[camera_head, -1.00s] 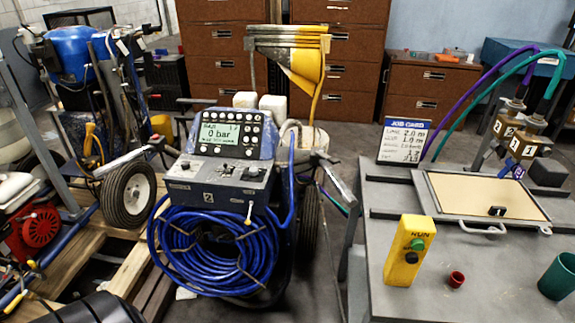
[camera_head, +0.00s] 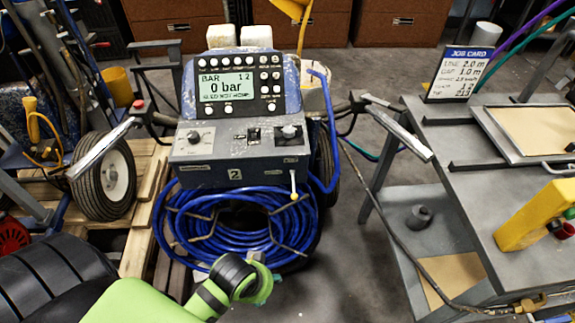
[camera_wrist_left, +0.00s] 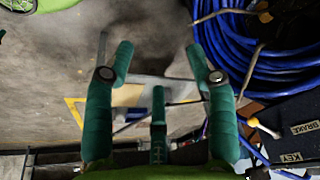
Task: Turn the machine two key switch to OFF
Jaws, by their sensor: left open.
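Machine two (camera_head: 234,172) stands in the middle of the head view, with a blue-framed display reading 0 bar and a "2" plate on its front. Its sloped grey control panel (camera_head: 220,150) carries a dial, a small dark switch and a knob. The key switch cannot be clearly picked out there. In the left wrist view, the panel edge (camera_wrist_left: 272,138) at lower right shows labels KEY and BRAKE; the key is not clearly seen. My left gripper (camera_head: 263,285) is below the panel, in front of the hose coil. Its teal fingers (camera_wrist_left: 162,58) are open and empty.
A coiled blue hose (camera_head: 245,230) hangs below the panel, close to my left gripper. Machine handles (camera_head: 105,145) stick out on both sides. A grey table (camera_head: 480,190) with a job card (camera_head: 460,73) and yellow button box (camera_head: 530,218) stands at right.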

